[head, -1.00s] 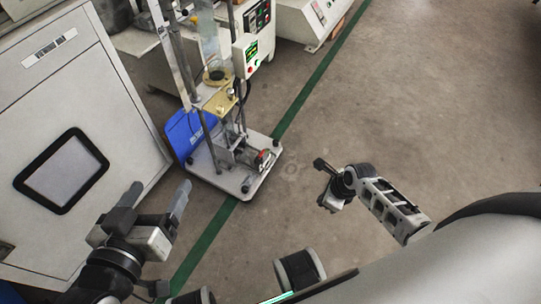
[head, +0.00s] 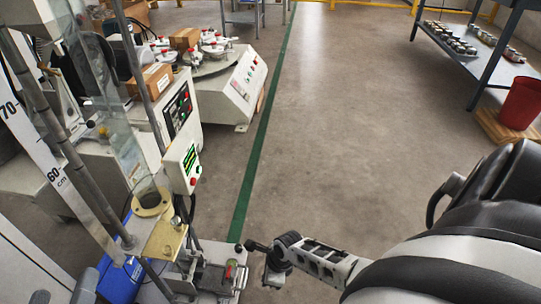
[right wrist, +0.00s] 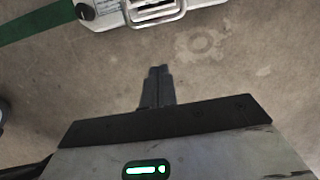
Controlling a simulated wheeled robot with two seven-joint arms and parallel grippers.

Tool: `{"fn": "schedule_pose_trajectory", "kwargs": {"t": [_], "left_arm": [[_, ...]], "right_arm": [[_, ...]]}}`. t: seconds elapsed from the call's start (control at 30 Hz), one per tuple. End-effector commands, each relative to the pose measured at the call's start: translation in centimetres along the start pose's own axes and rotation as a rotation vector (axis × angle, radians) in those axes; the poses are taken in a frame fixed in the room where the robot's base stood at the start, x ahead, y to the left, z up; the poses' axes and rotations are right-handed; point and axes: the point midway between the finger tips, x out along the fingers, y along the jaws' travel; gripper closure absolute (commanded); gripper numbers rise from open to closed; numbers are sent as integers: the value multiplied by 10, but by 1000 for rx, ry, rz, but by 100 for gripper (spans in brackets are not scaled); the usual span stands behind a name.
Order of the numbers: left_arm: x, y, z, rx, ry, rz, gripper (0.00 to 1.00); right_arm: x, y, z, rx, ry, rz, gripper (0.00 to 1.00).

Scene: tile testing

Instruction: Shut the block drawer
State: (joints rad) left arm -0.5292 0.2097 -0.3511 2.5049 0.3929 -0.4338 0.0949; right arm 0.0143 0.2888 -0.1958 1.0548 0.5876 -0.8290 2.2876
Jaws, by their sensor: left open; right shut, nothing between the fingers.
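No block drawer can be made out in either view. My left gripper (head: 86,286) is at the bottom left of the head view, with only a grey finger showing beside the test stand; the rest is cut off. It is open. My right gripper (right wrist: 158,74) shows in the right wrist view, its dark fingers together and nothing between them, above bare floor. In the head view my right arm reaches in at the bottom, near the stand's base.
A test stand (head: 160,240) with a scale and control box (head: 183,160) fills the left. White machines (head: 235,85) stand behind it. A green line (head: 262,150) runs along open floor. A shelf (head: 470,45) and red bin (head: 521,103) are at the right.

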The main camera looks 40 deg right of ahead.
Motion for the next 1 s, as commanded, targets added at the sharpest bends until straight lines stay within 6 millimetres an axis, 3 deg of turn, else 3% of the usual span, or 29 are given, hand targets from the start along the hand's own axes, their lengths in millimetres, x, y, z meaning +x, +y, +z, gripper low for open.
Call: {"fn": "schedule_pose_trajectory", "kwargs": {"t": [0.03, 0.1, 0.4, 0.9, 1.0], "left_arm": [[5, -3, -6, 65, 66, 22, 24], [8, -1, -20, 136, 145, 45, 24], [10, 11, -58, 360, 354, 99, 24], [9, 13, -63, 365, 360, 102, 24], [10, 7, -50, 276, 272, 70, 24]], "right_arm": [[17, 0, -2, 0, 1, 0, 100], [25, -1, 3, -1, -3, -2, 100], [34, 0, 33, 0, -1, 0, 100], [32, -4, 37, 9, -2, -7, 100], [29, -14, 41, 28, -5, -24, 100]]}}
